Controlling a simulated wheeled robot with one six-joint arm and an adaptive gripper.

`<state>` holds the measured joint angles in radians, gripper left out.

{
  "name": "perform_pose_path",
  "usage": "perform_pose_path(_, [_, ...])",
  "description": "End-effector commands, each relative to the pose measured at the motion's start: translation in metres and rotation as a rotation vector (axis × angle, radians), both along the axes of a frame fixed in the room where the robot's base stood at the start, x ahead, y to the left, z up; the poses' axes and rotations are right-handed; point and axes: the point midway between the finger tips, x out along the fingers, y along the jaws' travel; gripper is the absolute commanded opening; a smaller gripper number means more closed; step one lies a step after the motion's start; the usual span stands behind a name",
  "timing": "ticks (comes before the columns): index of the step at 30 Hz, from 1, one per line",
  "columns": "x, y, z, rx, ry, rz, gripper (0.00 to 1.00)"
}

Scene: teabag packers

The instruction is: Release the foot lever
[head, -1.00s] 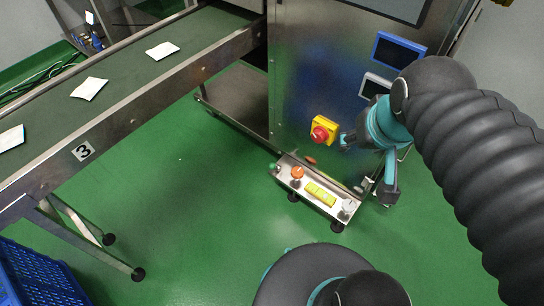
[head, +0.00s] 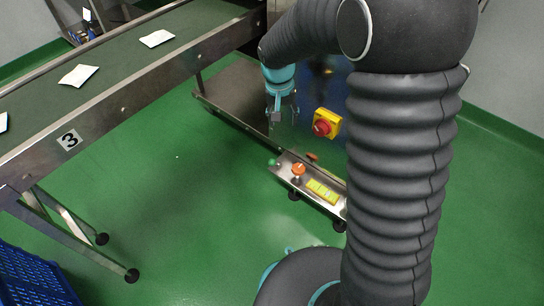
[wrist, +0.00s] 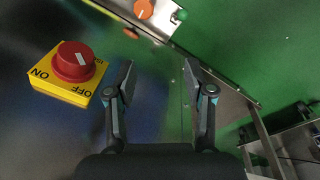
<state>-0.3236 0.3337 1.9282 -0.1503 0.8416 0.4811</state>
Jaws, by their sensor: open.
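A small orange-red piece (head: 312,157) sits behind the orange knob. I cannot tell which of these is the foot lever. My gripper (wrist: 160,75) is open and empty. In the head view it hangs above and behind the green knob, left of the red switch. My arm hides the right end of the box.
A red rotary switch on a yellow base (head: 324,124) juts from the cabinet; it is close on the left in the wrist view (wrist: 75,62). A conveyor (head: 110,90) with white packets runs at left. A blue crate (head: 35,275) stands front left. Green floor is clear between.

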Motion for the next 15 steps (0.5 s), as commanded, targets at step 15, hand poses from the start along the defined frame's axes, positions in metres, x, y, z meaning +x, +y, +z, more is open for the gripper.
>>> perform_pose_path(15, [0.028, 0.051, -0.12, -0.065, 0.087, -0.011, 0.53])
